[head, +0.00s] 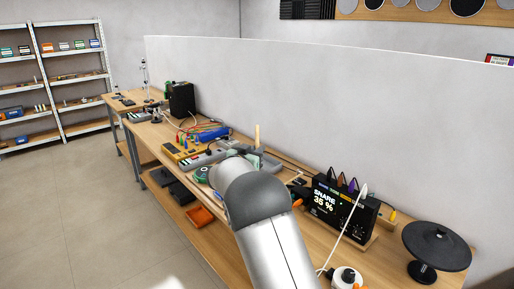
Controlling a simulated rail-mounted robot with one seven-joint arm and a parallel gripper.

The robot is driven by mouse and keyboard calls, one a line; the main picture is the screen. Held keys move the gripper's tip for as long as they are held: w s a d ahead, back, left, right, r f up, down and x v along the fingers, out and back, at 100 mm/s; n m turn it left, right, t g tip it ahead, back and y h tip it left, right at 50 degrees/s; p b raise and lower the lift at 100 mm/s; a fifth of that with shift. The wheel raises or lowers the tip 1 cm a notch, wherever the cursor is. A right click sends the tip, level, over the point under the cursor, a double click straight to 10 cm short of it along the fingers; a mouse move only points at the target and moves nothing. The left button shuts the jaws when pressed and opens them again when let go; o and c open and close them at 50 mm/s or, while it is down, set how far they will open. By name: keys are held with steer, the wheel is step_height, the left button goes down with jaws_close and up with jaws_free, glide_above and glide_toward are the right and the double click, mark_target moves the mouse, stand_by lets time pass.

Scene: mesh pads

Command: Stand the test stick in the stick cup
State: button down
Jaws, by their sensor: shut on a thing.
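My arm reaches from the bottom of the head view over the long bench, and its wrist covers much of what lies beyond. My gripper (257,151) shows only in part past the wrist, small and far off. It is shut on the test stick (257,134), a pale wooden stick that stands about upright, its upper part rising above the jaws. The stick's lower end is hidden. I cannot make out the stick cup; it may be behind my arm.
A black display box (340,207) with coloured cones and a white cable stands right of my arm. A round black pad (437,245) on a stand is at the near right. A yellow meter (184,151) and a blue cylinder (208,134) lie left. A grey partition (330,110) runs behind.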

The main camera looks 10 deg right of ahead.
steer(key=shift+f+b, duration=3.8)
steer(key=shift+f, duration=3.3)
steer(key=c, duration=1.4)
jaws_free()
steer(key=b+v, duration=0.3)
steer(key=v, duration=1.4)
steer(key=shift+s+a, duration=0.2)
